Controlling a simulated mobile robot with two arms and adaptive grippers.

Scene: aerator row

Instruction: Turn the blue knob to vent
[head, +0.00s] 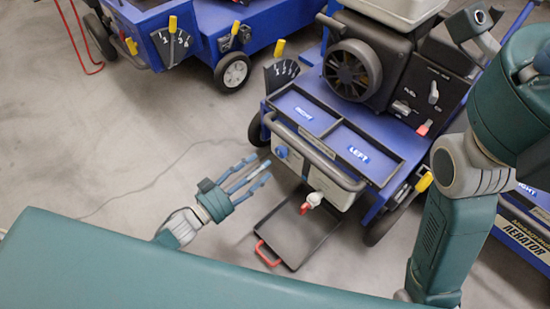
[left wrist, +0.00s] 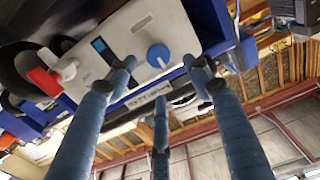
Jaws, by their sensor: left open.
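The blue knob (head: 281,152) sits on the white front panel (head: 331,188) of the blue aerator, near the panel's left end. In the left wrist view the knob (left wrist: 158,56) shows round on the same panel, with a pale pointer mark on its side. I cannot read any vent label. My left gripper (head: 257,172) is open and empty, just left of and below the knob, its fingers pointing toward the panel. In the left wrist view its fingers (left wrist: 160,80) spread around the knob's area without visibly touching it. My right gripper is not in view.
A red-handled valve (head: 311,201) sticks out from the panel, right of the knob. A dark tray with a red handle (head: 267,254) lies below it. A grey bar (head: 318,152) runs above the panel. Open floor (head: 140,150) lies to the left.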

